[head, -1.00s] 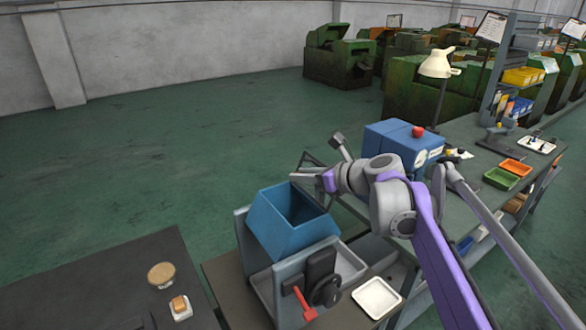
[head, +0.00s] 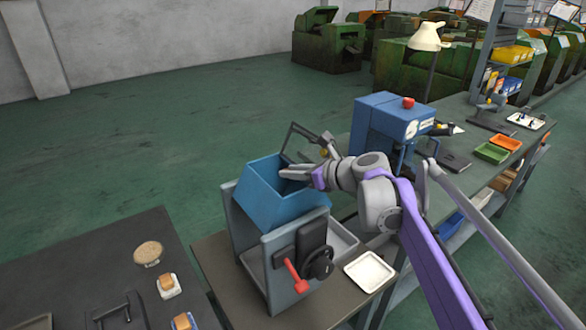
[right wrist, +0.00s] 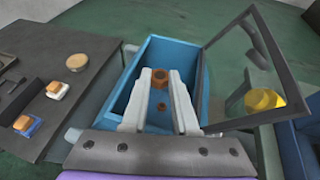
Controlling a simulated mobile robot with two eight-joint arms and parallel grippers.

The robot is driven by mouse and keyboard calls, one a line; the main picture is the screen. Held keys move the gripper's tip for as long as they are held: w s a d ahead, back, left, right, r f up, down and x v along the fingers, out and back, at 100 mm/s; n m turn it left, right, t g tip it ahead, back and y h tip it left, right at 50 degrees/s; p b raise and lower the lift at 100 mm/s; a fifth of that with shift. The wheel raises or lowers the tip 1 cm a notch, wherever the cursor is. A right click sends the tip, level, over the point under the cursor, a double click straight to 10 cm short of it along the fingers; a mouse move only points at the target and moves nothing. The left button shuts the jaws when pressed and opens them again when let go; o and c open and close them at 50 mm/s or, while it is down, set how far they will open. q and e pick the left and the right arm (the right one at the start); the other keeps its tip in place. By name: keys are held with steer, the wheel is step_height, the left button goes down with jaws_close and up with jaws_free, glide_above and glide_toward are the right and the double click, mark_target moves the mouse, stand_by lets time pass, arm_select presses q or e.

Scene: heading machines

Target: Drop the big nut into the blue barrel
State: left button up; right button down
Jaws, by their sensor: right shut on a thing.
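The blue barrel (head: 285,210) is an open, tilted bin held in a grey frame. Its blue wall also shows in the right wrist view (right wrist: 118,98). My right gripper (head: 284,172) is over the barrel's opening. In the right wrist view, the gripper (right wrist: 160,76) is shut on the big nut (right wrist: 160,79), a brown-orange nut between the fingertips, with the barrel's inside behind it. In the head view I cannot make out the nut. A smaller brown thing (right wrist: 163,105) shows between the fingers, lower down; I cannot tell what it is. My left gripper is not in view.
A framed clear panel (right wrist: 246,70) stands beside the barrel. A red-handled lever (head: 296,276) and a black handwheel (head: 319,264) are on the frame's front. A white tray (head: 369,271) lies to the right. A dark table (head: 95,262) with small items is at left.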

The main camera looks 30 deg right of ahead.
steer(key=shift+f, duration=0.25)
steer(key=c, duration=0.6)
jaws_free()
steer(key=v, duration=1.1)
steer(key=shift+w, duration=0.1)
